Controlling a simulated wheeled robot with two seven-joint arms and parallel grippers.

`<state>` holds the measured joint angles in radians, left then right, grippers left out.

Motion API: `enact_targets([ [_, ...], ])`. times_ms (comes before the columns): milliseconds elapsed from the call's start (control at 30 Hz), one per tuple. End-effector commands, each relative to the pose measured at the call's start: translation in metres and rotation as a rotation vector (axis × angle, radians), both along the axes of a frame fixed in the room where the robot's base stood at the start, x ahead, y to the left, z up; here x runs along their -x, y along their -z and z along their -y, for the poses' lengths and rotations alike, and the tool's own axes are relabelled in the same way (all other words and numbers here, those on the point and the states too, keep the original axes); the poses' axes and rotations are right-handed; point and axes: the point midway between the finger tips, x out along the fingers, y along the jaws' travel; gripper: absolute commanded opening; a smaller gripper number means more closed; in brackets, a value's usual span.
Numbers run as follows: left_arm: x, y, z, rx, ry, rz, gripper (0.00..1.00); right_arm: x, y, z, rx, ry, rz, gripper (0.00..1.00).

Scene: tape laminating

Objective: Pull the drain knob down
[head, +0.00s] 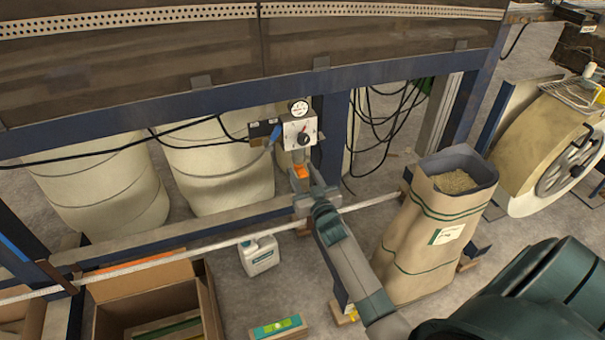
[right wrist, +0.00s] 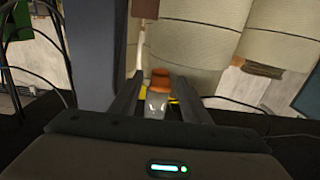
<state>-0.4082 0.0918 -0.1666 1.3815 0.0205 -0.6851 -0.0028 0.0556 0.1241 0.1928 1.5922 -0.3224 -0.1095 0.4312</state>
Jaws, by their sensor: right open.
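The drain knob (head: 302,171) is a small orange piece below the grey control box on the blue frame. In the right wrist view the orange knob (right wrist: 160,80) shows between and beyond the two dark fingers, above a pale fitting. My right gripper (head: 303,184) is open, with its fingertips close to the knob. I cannot tell whether either finger touches it. In the head view the gripper and wrist partly hide the knob's lower part. My left gripper is not in view.
A control box with a dial (head: 300,132) and a gauge (head: 299,108) sits just above. A blue post (right wrist: 92,50) stands close beside the gripper. Black cables (head: 385,120) hang to the right. A paper sack (head: 430,225) and white jug (head: 258,255) stand nearby.

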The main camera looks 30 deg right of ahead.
Motion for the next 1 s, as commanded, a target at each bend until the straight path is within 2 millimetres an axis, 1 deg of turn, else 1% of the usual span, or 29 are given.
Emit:
enact_targets([
  [100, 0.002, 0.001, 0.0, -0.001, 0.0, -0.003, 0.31, 0.0, 0.0, 0.0, 0.0, 0.0, 0.0, 0.42],
  [133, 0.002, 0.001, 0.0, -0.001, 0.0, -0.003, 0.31, 0.0, 0.0, 0.0, 0.0, 0.0, 0.0, 0.4],
  [300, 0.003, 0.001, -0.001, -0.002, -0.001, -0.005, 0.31, 0.0, 0.0, 0.0, 0.0, 0.0, 0.0, 0.0],
  [433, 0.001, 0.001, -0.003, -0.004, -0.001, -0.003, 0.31, 0.0, 0.001, 0.0, 0.0, 0.0, 0.0, 0.0],
  [533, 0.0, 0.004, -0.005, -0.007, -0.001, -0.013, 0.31, 0.0, 0.01, 0.0, -0.002, 0.001, -0.001, 0.0],
  [633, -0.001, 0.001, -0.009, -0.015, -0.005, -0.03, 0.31, 0.0, 0.017, 0.0, -0.002, 0.001, -0.001, 0.0],
  [900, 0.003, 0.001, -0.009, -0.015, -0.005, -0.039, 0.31, 0.001, 0.018, 0.0, -0.002, 0.001, -0.004, 0.0],
  [933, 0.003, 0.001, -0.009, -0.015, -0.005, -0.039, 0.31, 0.001, 0.019, -0.001, -0.002, 0.001, -0.004, 0.3],
  [967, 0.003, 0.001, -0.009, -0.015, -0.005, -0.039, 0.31, 0.001, 0.019, -0.001, -0.002, 0.001, -0.004, 0.37],
  [1000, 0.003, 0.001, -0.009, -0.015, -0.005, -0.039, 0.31, 0.001, 0.018, -0.001, -0.002, 0.001, -0.004, 0.42],
])
